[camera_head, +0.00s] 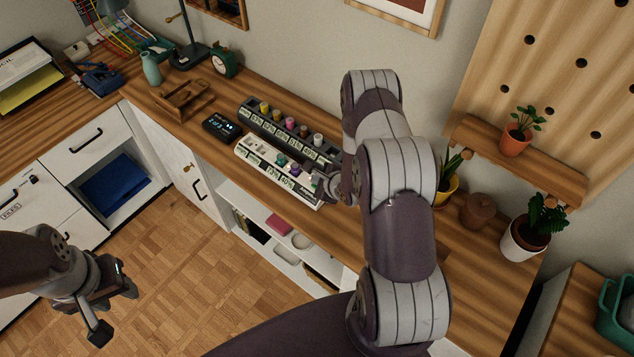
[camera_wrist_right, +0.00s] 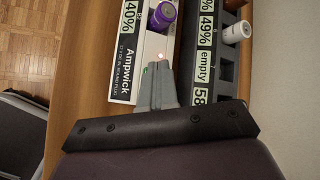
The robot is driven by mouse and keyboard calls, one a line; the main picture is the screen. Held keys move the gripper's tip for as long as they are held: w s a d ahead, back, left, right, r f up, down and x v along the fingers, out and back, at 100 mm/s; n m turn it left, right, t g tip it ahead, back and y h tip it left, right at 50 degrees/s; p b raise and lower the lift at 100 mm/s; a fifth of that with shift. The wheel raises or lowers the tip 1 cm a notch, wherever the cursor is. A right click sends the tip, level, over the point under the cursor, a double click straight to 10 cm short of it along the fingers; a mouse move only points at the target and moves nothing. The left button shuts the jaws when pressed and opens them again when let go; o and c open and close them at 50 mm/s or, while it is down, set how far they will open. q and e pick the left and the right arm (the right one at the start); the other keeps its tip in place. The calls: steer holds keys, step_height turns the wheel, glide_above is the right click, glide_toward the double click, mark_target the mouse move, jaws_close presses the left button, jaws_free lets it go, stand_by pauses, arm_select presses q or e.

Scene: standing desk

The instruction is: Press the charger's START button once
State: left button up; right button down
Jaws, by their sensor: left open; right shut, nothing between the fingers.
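The white charger (camera_head: 268,167) lies on the wooden desk, with batteries and percentage labels along it. In the right wrist view its end (camera_wrist_right: 125,50) reads "Ampwick", beside a purple battery (camera_wrist_right: 163,16). My right gripper (camera_head: 322,186) is at the charger's right end. In the wrist view its shut, empty fingers (camera_wrist_right: 158,80) point at that end, just below a small glowing light (camera_wrist_right: 161,56). The START button cannot be made out; the fingers cover part of this end. Whether they touch the charger I cannot tell. My left gripper (camera_head: 116,312) is open and empty above the floor, away from the desk.
A dark rack (camera_wrist_right: 206,58) of batteries with labels stands right behind the charger. A small black display box (camera_head: 220,127) is left of it. A green clock (camera_head: 223,63) and wooden stand (camera_head: 183,99) are further left. Potted plants (camera_head: 522,240) stand at the right.

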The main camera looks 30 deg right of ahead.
steer(key=shift+r+p, duration=0.55)
steer(key=shift+r, duration=0.25)
step_height(320, 180, up, 5)
steer(key=p, duration=0.4)
stand_by(0.7)
